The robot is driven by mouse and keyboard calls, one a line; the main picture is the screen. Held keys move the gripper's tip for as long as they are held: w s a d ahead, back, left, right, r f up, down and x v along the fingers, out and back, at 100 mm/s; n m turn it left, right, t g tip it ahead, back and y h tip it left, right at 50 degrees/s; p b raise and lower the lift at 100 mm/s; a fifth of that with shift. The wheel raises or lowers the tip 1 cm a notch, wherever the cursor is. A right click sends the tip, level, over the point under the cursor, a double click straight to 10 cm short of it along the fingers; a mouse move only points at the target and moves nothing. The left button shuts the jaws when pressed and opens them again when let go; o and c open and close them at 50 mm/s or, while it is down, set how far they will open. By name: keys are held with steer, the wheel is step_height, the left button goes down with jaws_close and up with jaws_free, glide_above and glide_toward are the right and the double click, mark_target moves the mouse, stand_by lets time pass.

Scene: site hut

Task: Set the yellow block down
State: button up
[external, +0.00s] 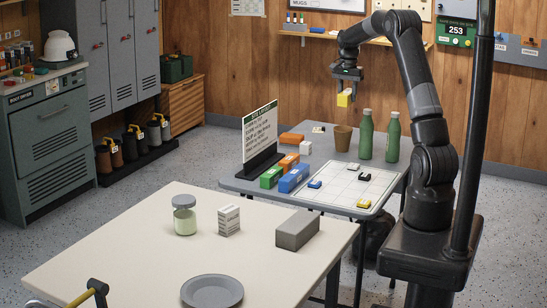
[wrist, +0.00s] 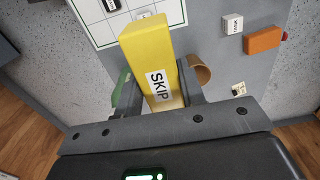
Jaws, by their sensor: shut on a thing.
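My gripper (external: 346,80) is shut on a yellow block (external: 345,98) and holds it in the air, well above the back of the grey table (external: 300,178). In the wrist view the yellow block (wrist: 148,45) is long, with a white label reading SKIP, and sits between the two fingers (wrist: 158,92). Nothing touches the block's far end in the external view. A white gridded board (external: 343,190) lies on the grey table, with several small coloured pieces on it; part of it shows in the wrist view (wrist: 95,27).
On the grey table stand two green bottles (external: 366,138), a brown cup (external: 342,139), an upright sign (external: 260,133), and orange (external: 291,138), white (external: 305,147), green (external: 271,177) and blue (external: 293,178) blocks. A cream table (external: 130,240) with a jar and plate is in front.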

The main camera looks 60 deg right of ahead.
mark_target(344, 91)
step_height(344, 91, up, 4)
steer(key=shift+f, duration=0.1)
steer(key=shift+w+a, duration=0.35)
steer(key=shift+w, duration=0.3)
steer(key=w+a+r+n, duration=0.1)
steer(key=w+a+n, duration=0.6)
steer(key=w+a, duration=1.75)
steer(key=w+a+n, duration=0.2)
steer(key=w+a, duration=0.1)
steer(key=a, duration=0.8)
steer(key=w+a+n, duration=0.2)
steer(key=w+a, duration=0.1)
steer(key=a, duration=0.9)
steer(key=s+a+f+n, duration=0.1)
steer(key=s+a+n, duration=0.15)
steer(key=a, duration=1.05)
steer(key=s+a+n, duration=0.2)
steer(key=s+a, duration=0.1)
steer(key=a, duration=0.9)
steer(key=s+a+f+n, duration=0.1)
steer(key=s+a+n, duration=0.2)
steer(key=a, duration=1)
steer(key=shift+m, duration=0.25)
steer(key=f, duration=2.7)
steer(key=shift+s+d+f, duration=0.25)
steer(key=shift+d+f, duration=0.05)
steer(key=shift+f, duration=0.05)
